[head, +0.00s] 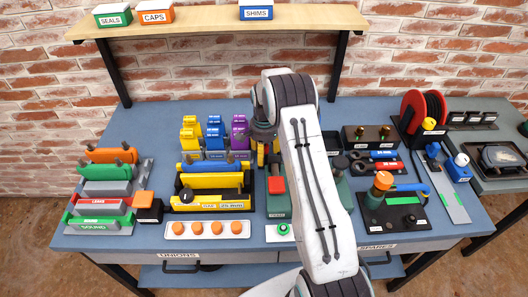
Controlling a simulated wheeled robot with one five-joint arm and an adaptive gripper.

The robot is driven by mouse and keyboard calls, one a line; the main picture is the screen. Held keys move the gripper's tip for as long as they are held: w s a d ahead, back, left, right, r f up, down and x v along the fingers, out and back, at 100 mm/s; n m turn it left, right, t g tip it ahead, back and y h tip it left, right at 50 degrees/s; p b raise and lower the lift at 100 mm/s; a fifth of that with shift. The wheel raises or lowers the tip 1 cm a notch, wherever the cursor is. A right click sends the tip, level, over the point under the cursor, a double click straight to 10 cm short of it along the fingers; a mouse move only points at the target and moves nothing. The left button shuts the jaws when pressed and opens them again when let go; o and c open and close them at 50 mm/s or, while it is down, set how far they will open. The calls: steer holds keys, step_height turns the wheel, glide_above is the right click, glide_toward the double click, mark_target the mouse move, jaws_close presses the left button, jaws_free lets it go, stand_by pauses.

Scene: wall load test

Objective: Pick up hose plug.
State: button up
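I cannot tell for sure which thing is the hose plug. A yellow knob-like piece (429,123) sits at the front of the red hose reel (412,108) at the right back of the bench. An orange-topped fitting (382,181) with a blue tube beside it stands on a dark plate at the right.
The blue bench (130,243) is crowded. Coloured racks (105,190) stand at the left, yellow, blue and purple blocks (213,135) left of centre, and a white strip with orange caps (205,229) in front. A shelf (200,23) with labelled boxes spans the back. My arm hides part of the centre.

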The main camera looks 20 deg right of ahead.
jaws_close()
stand_by(0.3)
steer(key=shift+w+r, duration=0.1)
steer(key=shift+r, duration=0.5)
step_height(320, 180, up, 9)
steer(key=shift+f+b, duration=0.1)
steer(key=shift+b, duration=0.55)
steer(key=shift+a, duration=0.1)
